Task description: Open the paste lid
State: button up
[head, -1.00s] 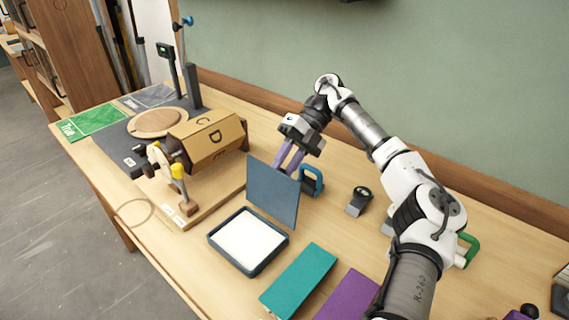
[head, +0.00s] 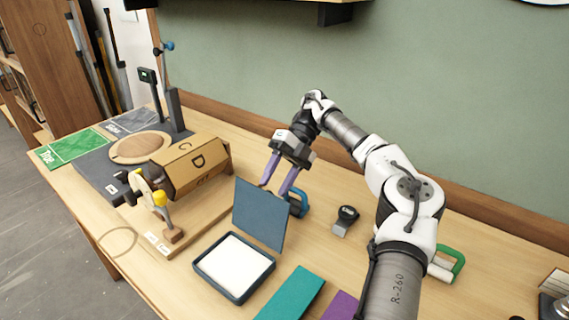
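A shallow dark blue tray (head: 205,272) with a flat white filling (head: 233,265), which I take for the paste box, sits on the table. Its blue lid (head: 259,214) stands up nearly vertical along the tray's far side, so the tray is open. My gripper (head: 276,187) is just behind the lid's top edge, with its two purple fingers pointing down and spread apart. Nothing shows between the fingers. The lid may hide part of a fingertip, and I cannot tell whether a finger touches it.
A blue-handled tool (head: 299,201) stands close behind the lid, near my gripper. A cardboard drum marked with letters (head: 190,166) is on a wooden stand at left. A small dark-topped device (head: 345,220) lies at right. Teal (head: 292,295) and purple (head: 340,307) panels lie in front.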

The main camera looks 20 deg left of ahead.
jog(key=shift+s+r+p+v, duration=0.1)
jog(key=shift+p+v, duration=0.75)
jog(key=shift+v, duration=0.15)
jog(key=shift+s+r+p+v, duration=0.1)
jog(key=shift+r+p+v, duration=0.05)
jog(key=shift+p+v, duration=0.8)
jog(key=shift+d, duration=0.15)
